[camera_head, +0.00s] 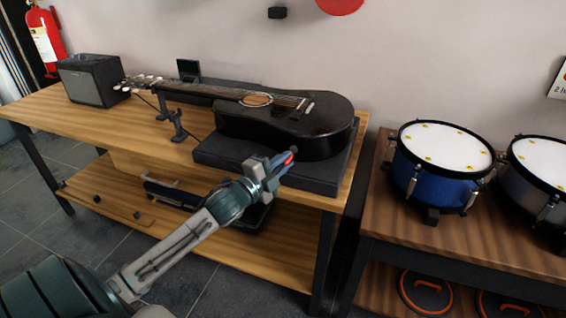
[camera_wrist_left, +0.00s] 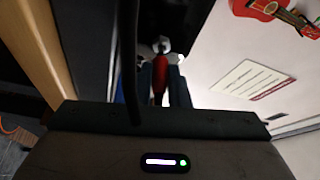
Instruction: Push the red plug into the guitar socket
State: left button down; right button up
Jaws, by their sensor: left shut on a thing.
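My left gripper (camera_head: 284,163) is shut on the red plug (camera_head: 290,156), at the front of the guitar's body. In the left wrist view the red plug (camera_wrist_left: 160,76) sits between the two fingers, pointing away from the camera. A round silvery piece (camera_wrist_left: 161,45) shows at its far end; I cannot tell whether it is the guitar socket or part of the plug. The black guitar (camera_head: 325,135) lies on a dark stand with its neck to the left. I cannot tell whether the plug touches the guitar. My right gripper is not in view.
The guitar rests on a black platform (camera_head: 213,153) on a wooden table (camera_head: 60,112). An amplifier (camera_head: 90,80) stands at the table's left end. A blue drum (camera_head: 437,180) stands on a separate table to the right. A dark cable (camera_wrist_left: 128,60) crosses the wrist view.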

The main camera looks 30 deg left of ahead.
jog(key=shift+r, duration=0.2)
pick_arm(q)
jog(key=shift+w+a+b, duration=0.25)
jog(key=shift+w+b, duration=0.3)
jog(key=shift+w, duration=0.4)
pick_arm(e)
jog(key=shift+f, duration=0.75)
pick_arm(q)
jog(key=c, duration=1.3)
grip_release()
jog(key=shift+s+a+f+p, duration=0.15)
jog(key=shift+s+p, duration=0.25)
jog(key=shift+s, duration=1)
jog(key=shift+s+a+f+b, duration=0.1)
jog(key=shift+s+a, duration=0.1)
jog(key=shift+s, duration=1.1)
jog(key=shift+s+a+f+b, duration=0.1)
jog(key=shift+s+a+f, duration=0.1)
jog(key=shift+s, duration=1.15)
jog(key=shift+s+a+f+b, duration=0.1)
jog(key=shift+s+a, duration=0.1)
jog(key=shift+s, duration=1.1)
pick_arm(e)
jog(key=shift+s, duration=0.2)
